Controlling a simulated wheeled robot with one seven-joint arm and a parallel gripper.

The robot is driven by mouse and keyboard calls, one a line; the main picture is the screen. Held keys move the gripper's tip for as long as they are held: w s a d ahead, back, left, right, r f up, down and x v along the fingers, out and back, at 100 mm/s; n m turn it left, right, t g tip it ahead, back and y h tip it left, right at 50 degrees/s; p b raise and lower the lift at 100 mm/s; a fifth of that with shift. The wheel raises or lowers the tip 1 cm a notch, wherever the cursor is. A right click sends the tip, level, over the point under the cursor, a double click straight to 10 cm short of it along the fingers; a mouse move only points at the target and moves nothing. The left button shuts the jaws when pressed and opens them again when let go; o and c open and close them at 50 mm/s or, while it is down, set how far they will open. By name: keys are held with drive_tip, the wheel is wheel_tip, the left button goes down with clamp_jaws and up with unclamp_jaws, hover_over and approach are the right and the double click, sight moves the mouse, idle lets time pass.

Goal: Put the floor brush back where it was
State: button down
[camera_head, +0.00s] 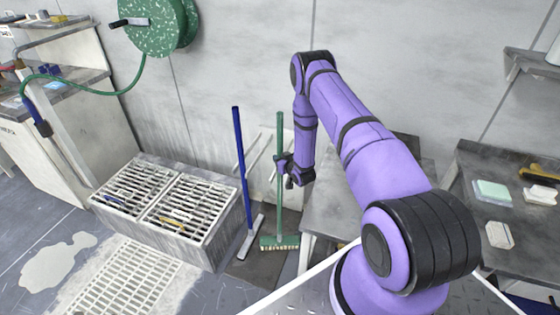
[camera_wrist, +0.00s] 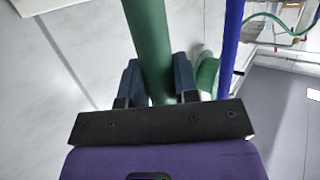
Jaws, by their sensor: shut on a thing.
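The green floor brush (camera_head: 279,210) stands upright beside the wall, its bristled head down at the dark floor patch. I cannot tell whether the bristles touch the floor. My gripper (camera_head: 284,166) is shut on the middle of its handle. In the wrist view, the green handle (camera_wrist: 148,35) runs between the two fingers of my gripper (camera_wrist: 157,82). A blue squeegee (camera_head: 243,170) leans upright just left of the brush; its blue handle also shows in the wrist view (camera_wrist: 230,45).
A pale rack (camera_head: 240,162) stands behind both handles. A slatted grey bin (camera_head: 190,245) is at the left. A grey table (camera_head: 328,215) stands close to the right of the brush. A green hose reel (camera_head: 150,25) hangs on the wall. A pale puddle (camera_head: 50,266) lies at the floor's left.

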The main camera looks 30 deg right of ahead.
drive_tip(key=shift+f, duration=0.5)
drive_tip(key=c, duration=0.9)
unclamp_jaws()
drive_tip(key=shift+o, duration=0.2)
drive_tip(key=v, duration=0.7)
drive_tip(key=shift+s, duration=0.25)
